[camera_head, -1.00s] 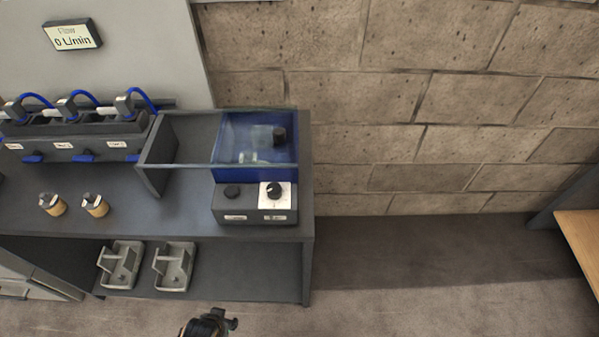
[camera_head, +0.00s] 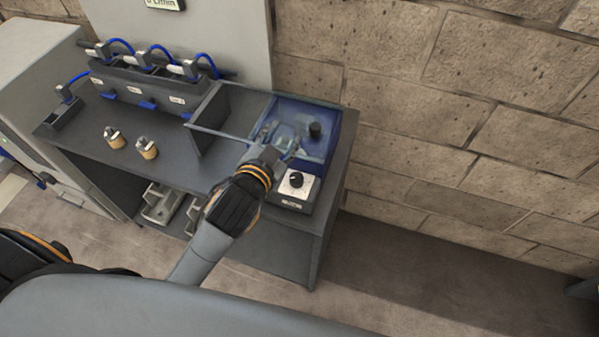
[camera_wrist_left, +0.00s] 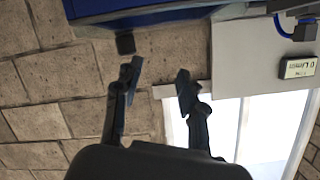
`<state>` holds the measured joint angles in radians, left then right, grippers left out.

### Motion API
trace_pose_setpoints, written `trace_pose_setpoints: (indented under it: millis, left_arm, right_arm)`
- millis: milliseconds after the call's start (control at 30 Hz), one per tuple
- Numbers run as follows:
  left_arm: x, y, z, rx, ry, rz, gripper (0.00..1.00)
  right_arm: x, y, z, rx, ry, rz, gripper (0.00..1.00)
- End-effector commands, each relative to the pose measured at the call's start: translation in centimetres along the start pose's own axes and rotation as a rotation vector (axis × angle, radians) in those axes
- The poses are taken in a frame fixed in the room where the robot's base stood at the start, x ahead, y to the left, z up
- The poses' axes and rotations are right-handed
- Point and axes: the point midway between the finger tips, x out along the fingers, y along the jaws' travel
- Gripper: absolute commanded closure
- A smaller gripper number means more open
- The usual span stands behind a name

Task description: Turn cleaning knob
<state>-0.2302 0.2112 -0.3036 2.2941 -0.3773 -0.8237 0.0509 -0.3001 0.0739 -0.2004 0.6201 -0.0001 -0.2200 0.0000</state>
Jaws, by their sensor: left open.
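A black knob (camera_head: 297,180) on a white plate sits on the front of the small cleaning unit at the right end of the bench. A second dark knob (camera_head: 315,130) is on the blue box (camera_head: 322,150) behind it. My left gripper (camera_head: 280,142) is open and empty, over the front of the blue box, left of both knobs. Its arm hides the left part of the control panel. In the left wrist view the two fingers (camera_wrist_left: 157,78) are spread apart, with a small dark block (camera_wrist_left: 125,43) near the left fingertip. My right gripper is not in view.
The grey bench (camera_head: 80,135) carries two brass-coloured fittings (camera_head: 147,148) and a dark rack (camera_head: 150,88) with blue hoses. Grey holders (camera_head: 160,203) stand on the lower shelf. A stone wall (camera_head: 430,110) is behind. The floor right of the bench is clear.

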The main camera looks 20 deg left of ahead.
Motion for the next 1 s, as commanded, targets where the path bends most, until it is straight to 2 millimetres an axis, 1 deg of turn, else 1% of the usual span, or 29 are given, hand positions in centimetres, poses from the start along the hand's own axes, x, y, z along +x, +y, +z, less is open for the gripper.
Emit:
trace_pose_setpoints:
  millis: [33, 67, 100, 167, 200, 267, 300, 367, 400, 433, 467, 500, 567, 600, 667, 700, 767, 800, 833, 867, 900, 933, 967, 1000]
  left_arm:
    - [0.6, -0.5, -3.6, 0.046, 0.122, -0.024, 0.59]
    - [0.7, -0.6, -5.8, 0.078, 0.201, -0.037, 0.59]
    - [0.7, -0.7, -9.0, 0.124, 0.317, -0.053, 0.59]
    - [0.0, -0.3, -14.0, 0.209, 0.507, -0.074, 0.59]
    - [-0.9, 0.3, -17.3, 0.274, 0.64, -0.083, 0.59]
    - [-2.9, 1.7, -21.6, 0.382, 0.839, -0.085, 0.59]
    - [-4.4, 3.0, -24.0, 0.457, 0.968, -0.08, 0.59]
    - [-6.9, 5.3, -26.7, 0.583, 1.156, -0.061, 0.59]
    - [-8.6, 7.0, -27.9, 0.672, 1.275, -0.042, 0.59]
    - [-9.8, 8.4, -28.5, 0.743, 1.362, -0.022, 0.59]
    - [-11.0, 9.8, -28.8, 0.816, 1.445, 0.002, 0.59]
    - [-12.3, 11.7, -28.7, 0.918, 1.55, 0.039, 0.59]
    - [-14.0, 14.3, -27.7, 1.085, 1.694, 0.109, 0.59]
    - [-14.6, 15.9, -26.5, 1.2, 1.777, 0.166, 0.59]
    - [-15.1, 17.8, -24.1, 1.386, 1.882, 0.268, 0.59]
    - [-14.9, 18.6, -22.2, 1.516, 1.935, 0.346, 0.59]
    - [-14.1, 19.2, -19.0, 1.716, 1.987, 0.483, 0.59]
    - [-13.1, 19.0, -16.8, 1.855, 1.998, 0.584, 0.59]
    - [-12.3, 18.5, -15.2, 1.958, 1.994, 0.668, 0.59]
    - [-11.3, 17.8, -13.6, 2.06, 1.979, 0.755, 0.59]
    - [-10.0, 16.5, -11.7, 2.192, 1.941, 0.875, 0.59]
    - [-8.9, 15.3, -10.4, 2.285, 1.898, 0.965, 0.59]
    - [-8.0, 13.9, -9.3, -2.305, -1.797, -1.027, 0.59]
    - [-6.8, 12.0, -8.1, -2.295, -1.645, -1.09, 0.59]
  right_arm:
    - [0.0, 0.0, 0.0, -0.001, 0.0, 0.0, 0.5]
    - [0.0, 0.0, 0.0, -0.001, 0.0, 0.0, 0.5]
    - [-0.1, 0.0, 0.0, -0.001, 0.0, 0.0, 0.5]
    - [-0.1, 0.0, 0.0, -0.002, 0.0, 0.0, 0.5]
    - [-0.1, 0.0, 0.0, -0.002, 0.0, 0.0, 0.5]
    - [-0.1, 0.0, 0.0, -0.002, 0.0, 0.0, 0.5]
    - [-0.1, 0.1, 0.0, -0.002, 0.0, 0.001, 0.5]
    - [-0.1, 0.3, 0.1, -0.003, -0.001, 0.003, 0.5]
    - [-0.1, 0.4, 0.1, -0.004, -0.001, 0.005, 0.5]
    - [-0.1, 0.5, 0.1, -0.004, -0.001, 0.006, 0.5]
    - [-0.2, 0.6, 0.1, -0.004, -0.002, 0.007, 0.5]
    - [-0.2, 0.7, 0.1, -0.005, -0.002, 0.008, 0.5]
    - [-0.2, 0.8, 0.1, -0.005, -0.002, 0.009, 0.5]
    - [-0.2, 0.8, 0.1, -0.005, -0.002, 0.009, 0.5]
    - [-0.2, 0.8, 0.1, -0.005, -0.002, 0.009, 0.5]
    - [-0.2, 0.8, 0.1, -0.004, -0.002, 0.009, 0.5]
    - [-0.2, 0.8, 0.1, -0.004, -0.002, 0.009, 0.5]
    - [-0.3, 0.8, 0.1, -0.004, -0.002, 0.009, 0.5]
    - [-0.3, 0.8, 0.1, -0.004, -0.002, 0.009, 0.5]
    - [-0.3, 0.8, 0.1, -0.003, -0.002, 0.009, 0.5]
    - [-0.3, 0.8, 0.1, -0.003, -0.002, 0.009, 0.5]
    - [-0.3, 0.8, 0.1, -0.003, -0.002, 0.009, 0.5]
    - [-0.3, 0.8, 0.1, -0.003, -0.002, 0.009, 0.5]
    - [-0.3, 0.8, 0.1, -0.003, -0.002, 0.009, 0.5]
